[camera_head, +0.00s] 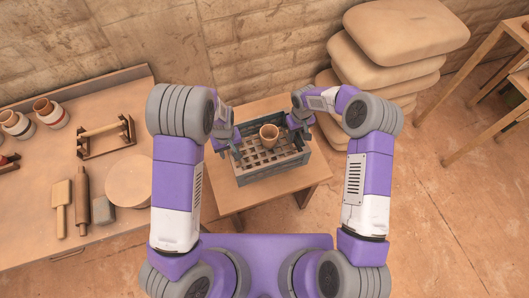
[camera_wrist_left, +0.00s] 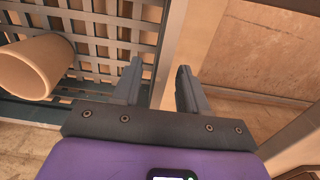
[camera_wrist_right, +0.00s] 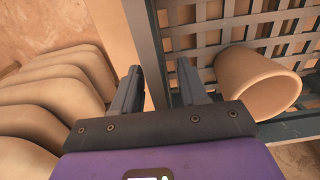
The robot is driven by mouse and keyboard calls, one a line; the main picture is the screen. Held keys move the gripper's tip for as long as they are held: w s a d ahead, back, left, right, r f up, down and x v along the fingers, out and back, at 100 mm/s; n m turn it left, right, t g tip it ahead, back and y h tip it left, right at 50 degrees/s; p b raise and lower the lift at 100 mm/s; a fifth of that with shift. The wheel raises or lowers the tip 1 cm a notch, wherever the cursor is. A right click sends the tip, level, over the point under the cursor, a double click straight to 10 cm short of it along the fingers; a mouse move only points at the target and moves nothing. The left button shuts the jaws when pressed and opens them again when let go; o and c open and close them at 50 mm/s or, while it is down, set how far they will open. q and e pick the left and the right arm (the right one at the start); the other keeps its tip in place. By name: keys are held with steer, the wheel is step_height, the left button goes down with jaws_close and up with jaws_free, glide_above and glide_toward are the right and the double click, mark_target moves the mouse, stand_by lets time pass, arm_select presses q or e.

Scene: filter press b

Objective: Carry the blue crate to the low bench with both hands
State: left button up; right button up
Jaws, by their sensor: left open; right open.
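The blue crate (camera_head: 275,169) is a grey-blue box with a lattice floor, standing on a small wooden table (camera_head: 235,199). A clay cup (camera_head: 269,136) stands inside it; it also shows in the left wrist view (camera_wrist_left: 35,68) and the right wrist view (camera_wrist_right: 258,82). My left gripper (camera_head: 234,149) is open at the crate's left end. In its wrist view the fingers (camera_wrist_left: 158,78) lie on either side of the rim. My right gripper (camera_head: 301,127) is open at the right end, its fingers (camera_wrist_right: 158,75) also either side of the rim. Whether they touch it I cannot tell.
A long workbench (camera_head: 115,242) at the left holds jars, a rolling pin, a paddle and a round board. Stacked pale sacks (camera_head: 400,38) stand behind right. A wooden bench or rack (camera_head: 480,55) is at the far right. The floor (camera_head: 430,220) at the right is clear.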

arm_select(q)
step_height(320, 180, up, 8)
arm_select(e)
steer(key=shift+r, duration=0.1)
step_height(320, 180, up, 12)
steer(key=shift+f, duration=0.1)
stand_by(0.3)
stand_by(0.5)
